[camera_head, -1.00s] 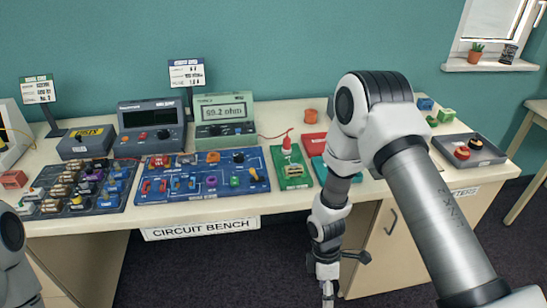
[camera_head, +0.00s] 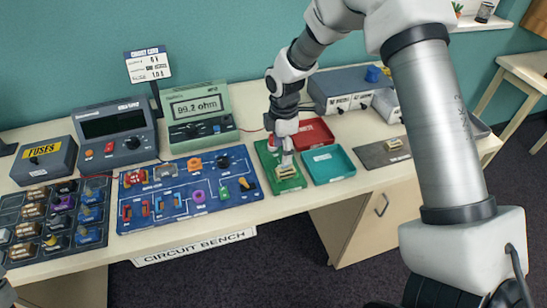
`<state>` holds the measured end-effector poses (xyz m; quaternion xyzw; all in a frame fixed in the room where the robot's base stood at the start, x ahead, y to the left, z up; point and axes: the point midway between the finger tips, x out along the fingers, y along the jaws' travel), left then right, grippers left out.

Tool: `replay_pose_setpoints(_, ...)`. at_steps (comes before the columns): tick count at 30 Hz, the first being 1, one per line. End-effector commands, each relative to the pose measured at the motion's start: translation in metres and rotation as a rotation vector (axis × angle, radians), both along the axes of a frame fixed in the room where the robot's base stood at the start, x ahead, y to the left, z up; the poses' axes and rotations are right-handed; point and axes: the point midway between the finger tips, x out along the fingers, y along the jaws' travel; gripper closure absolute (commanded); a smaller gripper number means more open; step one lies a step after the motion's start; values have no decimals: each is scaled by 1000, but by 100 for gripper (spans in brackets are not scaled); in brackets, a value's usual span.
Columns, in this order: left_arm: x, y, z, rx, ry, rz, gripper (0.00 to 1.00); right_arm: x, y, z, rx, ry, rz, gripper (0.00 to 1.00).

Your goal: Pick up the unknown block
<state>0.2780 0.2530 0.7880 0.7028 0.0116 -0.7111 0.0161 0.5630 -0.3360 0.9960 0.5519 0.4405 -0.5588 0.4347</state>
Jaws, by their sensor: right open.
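My right gripper (camera_head: 286,158) is open and points down over the small green board (camera_head: 293,184) on the bench. A small pale block-like piece (camera_head: 286,172) shows on this board just below the fingertips. I cannot tell for sure whether it is the unknown block, or whether the fingers touch it. The gripper hides the back part of the board. A green meter (camera_head: 203,129) behind reads what looks like 99.2 ohm.
A red tray (camera_head: 313,133) and a teal tray (camera_head: 328,165) lie close right of the green board. The blue circuit board (camera_head: 190,209) is on its left. A parts tray (camera_head: 70,243) fills the left end. A grey mat (camera_head: 372,157) lies right.

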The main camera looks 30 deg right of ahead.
Motion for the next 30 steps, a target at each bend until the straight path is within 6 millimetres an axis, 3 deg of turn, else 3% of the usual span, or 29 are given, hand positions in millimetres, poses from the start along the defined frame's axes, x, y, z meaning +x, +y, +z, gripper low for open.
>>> replay_pose_setpoints(8,-1,0,20,0,3,0,53,-1,-2,-36,0,6,-1,40)
replay_pose_setpoints(12,0,0,28,0,2,0,53,-1,-4,-63,0,5,0,40)
replay_pose_setpoints(20,0,0,27,0,2,0,53,-1,-3,-72,0,0,0,40)
replay_pose_setpoints(25,-1,0,27,0,2,0,53,-1,-3,-72,0,1,0,96)
replay_pose_setpoints(30,0,0,27,0,2,0,53,-1,-3,-72,0,2,0,100)
